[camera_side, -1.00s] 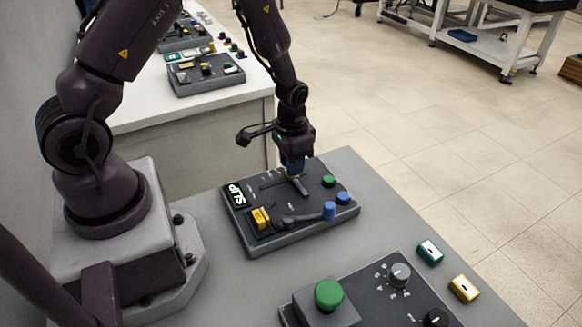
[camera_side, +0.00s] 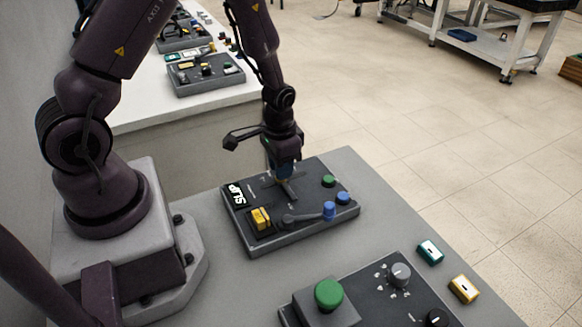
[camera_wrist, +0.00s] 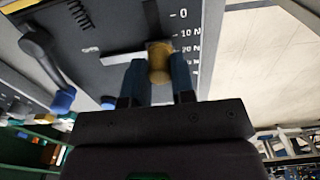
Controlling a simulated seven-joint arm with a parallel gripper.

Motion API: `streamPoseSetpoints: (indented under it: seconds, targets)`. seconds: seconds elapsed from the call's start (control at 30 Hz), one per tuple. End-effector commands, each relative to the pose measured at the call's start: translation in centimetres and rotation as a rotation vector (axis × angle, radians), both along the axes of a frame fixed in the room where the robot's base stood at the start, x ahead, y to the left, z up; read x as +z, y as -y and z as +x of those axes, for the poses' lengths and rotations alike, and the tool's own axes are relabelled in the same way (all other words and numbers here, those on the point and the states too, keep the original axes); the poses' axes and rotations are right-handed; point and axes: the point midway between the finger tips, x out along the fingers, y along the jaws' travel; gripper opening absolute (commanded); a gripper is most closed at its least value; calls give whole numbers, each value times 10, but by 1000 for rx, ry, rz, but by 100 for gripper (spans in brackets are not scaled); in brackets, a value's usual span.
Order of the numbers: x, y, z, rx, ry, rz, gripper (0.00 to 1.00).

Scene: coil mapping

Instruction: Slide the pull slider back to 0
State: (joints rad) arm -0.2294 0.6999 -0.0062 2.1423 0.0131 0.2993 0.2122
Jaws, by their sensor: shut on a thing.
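The pull slider's yellow-brown knob (camera_wrist: 160,64) sits between the two blue fingers of my gripper (camera_wrist: 157,80) in the wrist view. The fingers are shut on it. The printed scale beside it reads 0, 10 N, 20 N and on; the knob is beside the marks just past 10 N, short of the 0 end. A pale bar (camera_wrist: 122,57) extends left from the knob. In the side view my gripper (camera_side: 283,174) is down over the dark panel (camera_side: 262,238), and its fingers mostly hide the knob. A slot (camera_side: 292,190) shows just in front of the fingers.
The same panel holds a yellow block (camera_side: 260,219), a lever with a blue end (camera_side: 329,210), a blue button (camera_side: 344,198) and a green button (camera_side: 328,181). A second panel with a green button (camera_side: 329,294) stands nearer the camera. Bare table lies between.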

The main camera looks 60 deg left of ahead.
Motion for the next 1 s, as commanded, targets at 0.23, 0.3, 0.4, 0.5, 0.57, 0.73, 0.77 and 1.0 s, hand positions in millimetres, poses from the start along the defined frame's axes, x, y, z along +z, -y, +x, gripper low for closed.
streamPoseSetpoints:
  seconds: [0.23,0.3,0.4,0.5,0.57,0.73,0.77,1.0]
  targets:
    - [0,-1,-8,1,-1,0,7]
    - [0,-1,-10,1,-1,1,7]
    - [0,-1,-13,0,-1,0,7]
    - [0,-1,-16,0,-1,1,7]
    - [0,-1,-18,0,-1,1,7]
    - [0,-1,-23,1,0,1,7]
    - [0,-1,-24,1,0,1,7]
    - [0,-1,-31,1,-1,1,7]
